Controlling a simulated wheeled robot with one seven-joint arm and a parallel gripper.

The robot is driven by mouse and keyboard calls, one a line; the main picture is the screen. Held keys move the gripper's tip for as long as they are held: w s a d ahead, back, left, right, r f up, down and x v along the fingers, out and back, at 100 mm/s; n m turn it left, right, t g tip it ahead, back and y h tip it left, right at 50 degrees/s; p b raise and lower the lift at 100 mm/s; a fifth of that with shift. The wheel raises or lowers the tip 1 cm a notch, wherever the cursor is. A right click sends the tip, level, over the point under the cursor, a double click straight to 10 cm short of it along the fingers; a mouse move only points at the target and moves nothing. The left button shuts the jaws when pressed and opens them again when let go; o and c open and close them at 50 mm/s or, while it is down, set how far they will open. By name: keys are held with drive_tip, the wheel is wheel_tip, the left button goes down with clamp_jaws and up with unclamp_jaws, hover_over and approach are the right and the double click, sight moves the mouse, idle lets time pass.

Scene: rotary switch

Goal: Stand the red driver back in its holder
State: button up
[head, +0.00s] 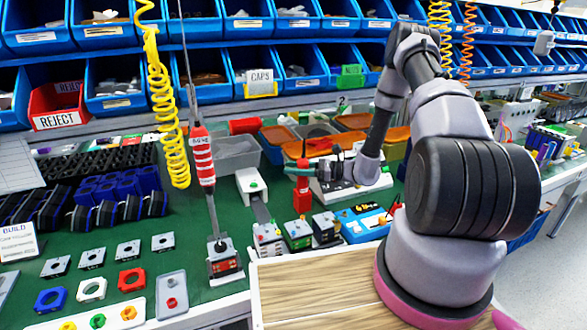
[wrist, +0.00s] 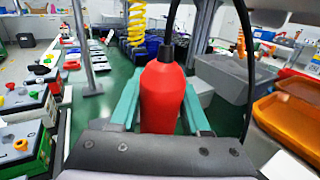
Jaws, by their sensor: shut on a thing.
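The red driver (head: 302,197) is roughly upright in the middle of the head view, with a dark top. In the wrist view the red driver (wrist: 163,98) fills the middle, with a black cap and cable above it. My gripper (head: 301,171) is shut on it, its teal fingers on either side of the body; the gripper (wrist: 162,108) shows them close up. The driver's lower end is hidden in the wrist view. I cannot make out for sure which thing is its holder.
A red-and-white striped tool (head: 203,156) hangs at left over a small fixture (head: 224,262). Several switch boxes (head: 297,232) stand just in front of the driver. A white device (head: 250,186) is left of it, orange bins (head: 308,149) behind. A yellow coiled hose (head: 160,95) hangs at left.

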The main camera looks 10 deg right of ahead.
drive_tip(key=o, duration=0.8)
drive_tip(key=shift+o, duration=0.2)
drive_tip(key=v, duration=1)
drive_tip(key=shift+d, duration=0.35)
drive_tip(key=shift+s, duration=0.1)
